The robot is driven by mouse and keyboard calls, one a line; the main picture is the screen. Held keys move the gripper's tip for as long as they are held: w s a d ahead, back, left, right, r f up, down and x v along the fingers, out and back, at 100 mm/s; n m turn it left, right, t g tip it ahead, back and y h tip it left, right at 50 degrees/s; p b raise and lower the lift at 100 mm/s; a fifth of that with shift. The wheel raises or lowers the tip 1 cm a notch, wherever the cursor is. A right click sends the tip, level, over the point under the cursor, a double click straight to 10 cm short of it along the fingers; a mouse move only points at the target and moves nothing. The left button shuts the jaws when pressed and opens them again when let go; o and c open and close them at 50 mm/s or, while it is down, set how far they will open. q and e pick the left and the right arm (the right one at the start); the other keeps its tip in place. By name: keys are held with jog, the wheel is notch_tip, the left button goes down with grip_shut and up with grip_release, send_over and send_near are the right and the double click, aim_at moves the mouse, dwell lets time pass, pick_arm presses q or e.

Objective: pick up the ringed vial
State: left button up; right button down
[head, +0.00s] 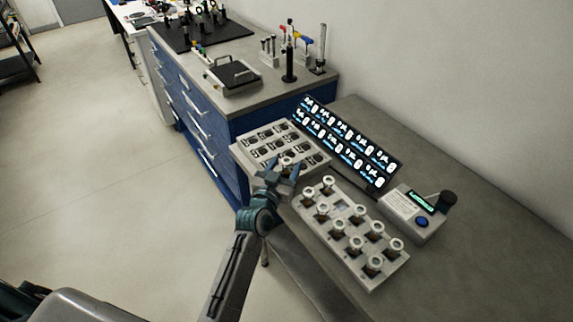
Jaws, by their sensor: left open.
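My left gripper (284,174) is open at the near edge of the grey slotted tray (240,150). A small vial with a pale round top (287,161) shows just beyond and between its fingertips; I cannot tell whether they touch it. Several more vials with pale ring-like tops, such as this one (328,184), stand upright in the light grey rack (349,271) to the right. I cannot tell which vial the task calls ringed. My right gripper is not in view.
A dark panel of lit vial icons (345,142) stands behind the tray and rack. A grey device with a blue button (411,214) sits right of the rack. A blue drawer cabinet (200,110) with lab gear stands behind. The grey bench (480,255) is clear at right.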

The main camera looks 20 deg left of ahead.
pick_arm(q)
jog(key=shift+w+f, duration=0.1)
jog(key=shift+w, duration=0.85)
jog(key=shift+s, duration=0.1)
jog(key=shift+c, duration=0.4)
jog(key=c, duration=0.9)
jog(key=shift+c, duration=0.2)
